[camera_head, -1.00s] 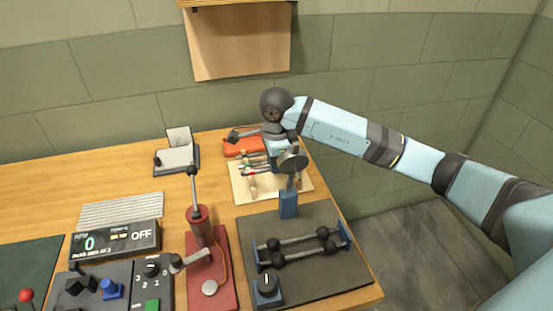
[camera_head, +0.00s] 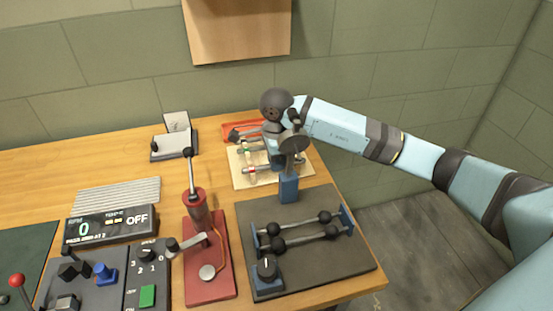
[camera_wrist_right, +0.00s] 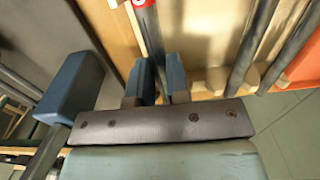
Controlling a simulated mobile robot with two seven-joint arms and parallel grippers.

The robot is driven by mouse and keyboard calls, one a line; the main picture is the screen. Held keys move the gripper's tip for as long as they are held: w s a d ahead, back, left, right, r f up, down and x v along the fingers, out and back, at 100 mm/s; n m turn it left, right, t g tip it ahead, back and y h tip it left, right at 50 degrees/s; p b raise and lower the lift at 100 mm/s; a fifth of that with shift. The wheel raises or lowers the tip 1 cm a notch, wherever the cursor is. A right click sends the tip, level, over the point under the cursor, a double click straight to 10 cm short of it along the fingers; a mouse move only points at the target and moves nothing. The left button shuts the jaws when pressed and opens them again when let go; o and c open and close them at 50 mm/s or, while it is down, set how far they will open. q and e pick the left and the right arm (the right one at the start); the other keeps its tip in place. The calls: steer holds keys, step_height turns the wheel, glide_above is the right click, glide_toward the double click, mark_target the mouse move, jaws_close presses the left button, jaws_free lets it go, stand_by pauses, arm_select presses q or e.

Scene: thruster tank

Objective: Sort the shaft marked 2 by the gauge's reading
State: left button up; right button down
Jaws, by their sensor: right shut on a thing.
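My right gripper (camera_head: 277,160) is over the wooden rack (camera_head: 240,182), partly hidden behind the round gauge (camera_head: 293,143) on its blue post (camera_head: 289,188). In the right wrist view its blue fingers (camera_wrist_right: 159,82) are shut on a dark grey shaft (camera_wrist_right: 152,38) with a red and white band near the top edge. I cannot read a number on it. Other dark shafts (camera_wrist_right: 252,42) lie beside it across the pale wooden supports. The gauge's reading cannot be made out. My left gripper is not in view.
A grey plate (camera_head: 300,283) with rollers stands in front of the gauge post. A red tray (camera_head: 232,127) is behind the rack. A red lever press (camera_head: 207,260), a display reading 0 and OFF (camera_head: 112,228), and control boxes stand to the left.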

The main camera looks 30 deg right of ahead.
steer(key=c, duration=1)
jaws_free()
step_height(320, 180, up, 14)
steer(key=shift+f+p, duration=0.1)
steer(key=shift+p, duration=0.2)
